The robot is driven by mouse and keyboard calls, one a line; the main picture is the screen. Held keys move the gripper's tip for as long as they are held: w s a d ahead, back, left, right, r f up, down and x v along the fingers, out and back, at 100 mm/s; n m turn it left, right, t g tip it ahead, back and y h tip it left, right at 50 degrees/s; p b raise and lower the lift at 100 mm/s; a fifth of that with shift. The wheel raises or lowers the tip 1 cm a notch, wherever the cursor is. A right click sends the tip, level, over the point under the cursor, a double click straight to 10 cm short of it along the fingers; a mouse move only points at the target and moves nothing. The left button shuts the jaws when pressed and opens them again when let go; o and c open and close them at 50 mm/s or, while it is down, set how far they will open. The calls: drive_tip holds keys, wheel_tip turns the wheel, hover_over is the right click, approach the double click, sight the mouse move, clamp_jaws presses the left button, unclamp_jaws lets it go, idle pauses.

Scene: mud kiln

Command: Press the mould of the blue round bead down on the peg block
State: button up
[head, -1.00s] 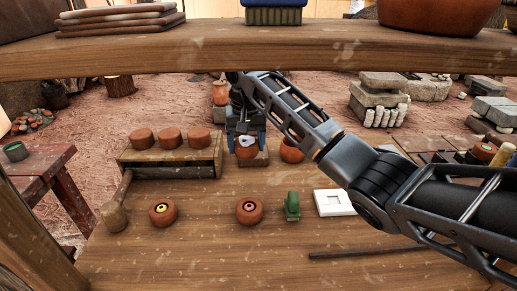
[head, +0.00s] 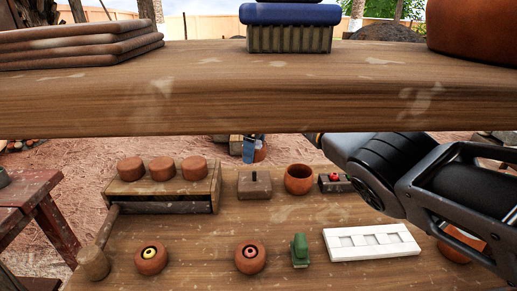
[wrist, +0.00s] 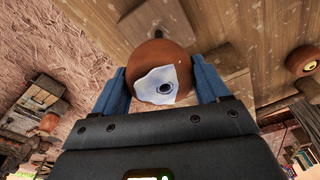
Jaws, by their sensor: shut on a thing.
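My gripper (head: 250,148) is at the table's far side, below the shelf, and its top is hidden. Its blue fingers are shut on a round brown clay mould (wrist: 155,50), with a pale bluish patch and a dark ring on the face turned to the wrist camera. In the head view only part of this mould (head: 260,155) shows beside a finger. The peg block (head: 255,185), a wooden block with a short dark peg, stands on the table nearer than the gripper. The held mould is apart from it.
A thick shelf (head: 250,95) crosses above the table. A rack (head: 165,190) with three plain moulds stands left, a clay pot (head: 298,180) right of the peg block. In front are moulds with yellow (head: 151,256) and red beads (head: 250,259), a green tool (head: 300,252) and a white tray (head: 400,250).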

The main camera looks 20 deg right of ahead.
sight(254, 172)
drive_tip(key=shift+r+p, duration=0.15)
drive_tip(key=shift+p, duration=0.25)
drive_tip(key=shift+f+b, duration=0.9)
drive_tip(key=shift+f, duration=1.3)
drive_tip(key=shift+s+f+b, duration=0.15)
drive_tip(key=shift+f+b, duration=0.6)
drive_tip(key=shift+f, duration=0.85)
drive_tip(key=o, duration=1.2)
drive_tip(key=shift+c, duration=0.2)
drive_tip(key=shift+o, duration=1.2)
drive_tip(key=shift+r, duration=0.1)
